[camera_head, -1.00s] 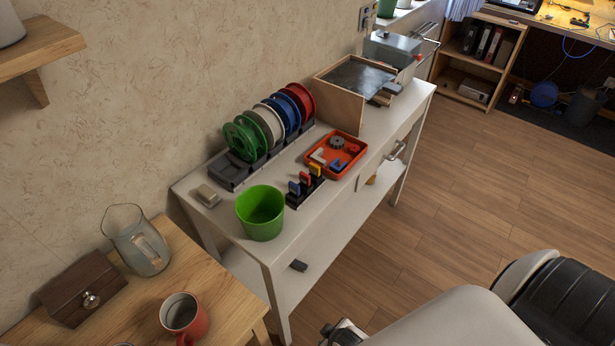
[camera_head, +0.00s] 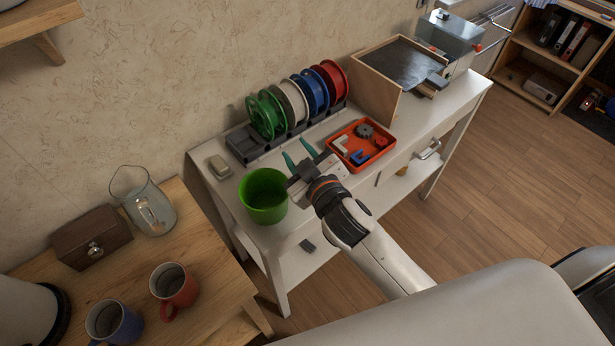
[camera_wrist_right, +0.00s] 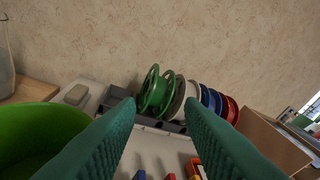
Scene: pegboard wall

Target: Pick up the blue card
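My right gripper (camera_head: 298,154) is open and empty above the white table, between the green bucket and the orange tray. Its two green fingers also show apart in the right wrist view (camera_wrist_right: 160,110). The top of the blue card (camera_wrist_right: 139,175) shows at the bottom edge of that view, low between the fingers, with a red card top (camera_wrist_right: 170,177) to its right. In the head view my gripper and wrist hide the cards and their black holder. My left gripper is not in view.
The green bucket (camera_head: 264,196) stands just left of my right gripper. The orange tray (camera_head: 374,158) with small parts is to its right. The rack of spools (camera_head: 290,105) stands behind, against the wall. A wooden box (camera_head: 376,92) is farther right.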

